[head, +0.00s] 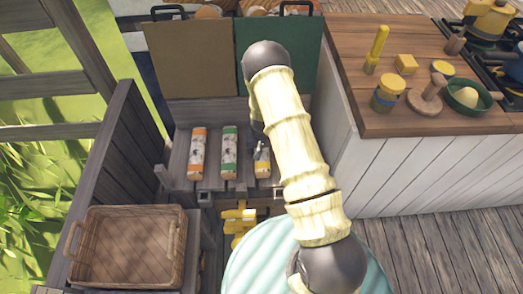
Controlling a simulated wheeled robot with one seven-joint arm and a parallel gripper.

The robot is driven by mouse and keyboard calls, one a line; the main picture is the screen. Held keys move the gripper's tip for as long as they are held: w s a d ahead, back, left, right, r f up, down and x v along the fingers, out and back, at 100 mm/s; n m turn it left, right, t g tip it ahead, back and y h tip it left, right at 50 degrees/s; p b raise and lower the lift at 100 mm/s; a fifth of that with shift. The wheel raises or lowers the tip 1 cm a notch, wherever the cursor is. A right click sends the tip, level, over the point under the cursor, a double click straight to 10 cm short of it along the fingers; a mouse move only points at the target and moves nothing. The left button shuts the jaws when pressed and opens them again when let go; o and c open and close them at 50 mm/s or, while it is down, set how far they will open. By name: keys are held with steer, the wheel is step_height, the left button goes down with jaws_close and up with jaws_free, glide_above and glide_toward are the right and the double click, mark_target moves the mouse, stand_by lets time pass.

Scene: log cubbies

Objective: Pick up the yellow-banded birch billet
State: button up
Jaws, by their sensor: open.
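The yellow-banded birch billet (263,169) lies on the grey wooden shelf (213,184), the rightmost of three billets. My arm comes down over the right side of the shelf, and my gripper (261,148) is at the far part of this billet. The gripper is small here and partly hidden by my arm. Its jaws are open, and I cannot tell whether they touch the billet. An orange-banded billet (198,153) and a green-banded billet (230,151) lie to its left, apart from it.
A brown panel (188,60) and a dark green panel (228,50) stand behind the shelf. A wicker basket (130,245) is at the lower left. A wooden counter (390,55) with jars and a green bowl (468,95) stands at the right. A pale round top (255,265) is in front.

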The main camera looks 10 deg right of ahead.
steer(key=c, duration=1.3)
steer(key=shift+r, duration=0.15)
step_height(320, 180, up, 10)
steer(key=shift+f, duration=0.1)
